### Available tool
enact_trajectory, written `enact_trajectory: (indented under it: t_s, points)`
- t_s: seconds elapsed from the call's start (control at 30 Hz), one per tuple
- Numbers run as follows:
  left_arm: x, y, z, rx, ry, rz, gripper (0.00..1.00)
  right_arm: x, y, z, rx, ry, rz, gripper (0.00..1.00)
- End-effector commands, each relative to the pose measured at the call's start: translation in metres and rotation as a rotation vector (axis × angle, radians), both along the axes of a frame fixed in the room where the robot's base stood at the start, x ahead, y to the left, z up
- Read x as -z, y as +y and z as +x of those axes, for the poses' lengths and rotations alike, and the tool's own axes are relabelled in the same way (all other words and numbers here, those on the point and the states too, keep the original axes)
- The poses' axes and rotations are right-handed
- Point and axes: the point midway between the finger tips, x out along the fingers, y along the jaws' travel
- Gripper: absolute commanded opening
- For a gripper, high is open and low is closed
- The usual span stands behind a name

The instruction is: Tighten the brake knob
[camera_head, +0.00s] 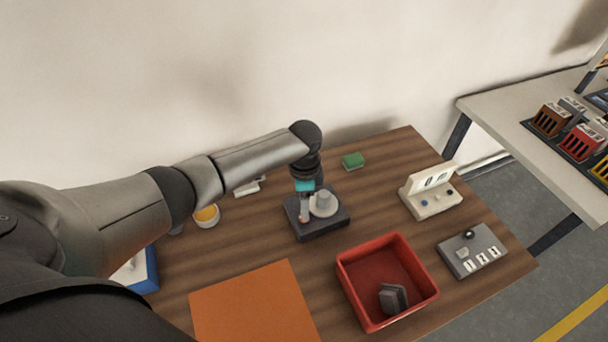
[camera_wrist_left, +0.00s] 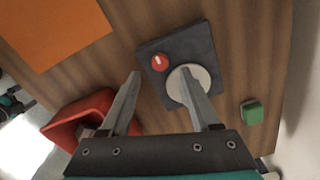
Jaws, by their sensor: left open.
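A small red knob (camera_wrist_left: 159,62) with a white line sits on a dark square base (camera_wrist_left: 205,45) in the left wrist view. A pale round disc (camera_wrist_left: 203,76) stands on the same base beside it. In the head view the dark base (camera_head: 325,226) and the disc (camera_head: 328,208) are near the table's middle; the knob is mostly hidden by my gripper. My left gripper (camera_wrist_left: 160,74) is open and empty, pointing down over the base. The knob shows between its fingertips, and contact cannot be told. One finger overlaps the disc in the wrist view. My right gripper is not in view.
A red bin (camera_head: 358,299) with a dark grey part stands in front right. An orange mat (camera_head: 250,305) lies at the front. A green block (camera_head: 353,160), a white panel device (camera_head: 430,195) and a grey switch box (camera_head: 472,252) lie right of or behind the base.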

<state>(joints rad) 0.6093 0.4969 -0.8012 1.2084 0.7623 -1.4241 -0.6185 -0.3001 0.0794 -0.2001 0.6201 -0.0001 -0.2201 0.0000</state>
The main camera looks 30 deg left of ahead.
Motion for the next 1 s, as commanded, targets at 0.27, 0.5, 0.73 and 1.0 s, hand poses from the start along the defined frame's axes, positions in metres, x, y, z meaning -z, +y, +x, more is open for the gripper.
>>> enact_trajectory:
  t_s: [0.27,0.5,0.73,1.0]
  points:
    - [-0.061,0.000,0.001,0.002,-0.004,0.000,0.63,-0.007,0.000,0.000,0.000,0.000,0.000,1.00]
    - [-0.098,0.000,0.001,0.000,-0.002,0.000,0.63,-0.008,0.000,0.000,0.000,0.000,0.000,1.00]
    - [-0.107,0.000,0.000,0.000,-0.001,0.000,0.63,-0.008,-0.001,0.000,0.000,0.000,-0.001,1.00]
    - [-0.107,0.000,0.000,0.000,-0.001,0.000,0.63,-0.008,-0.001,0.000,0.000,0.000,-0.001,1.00]
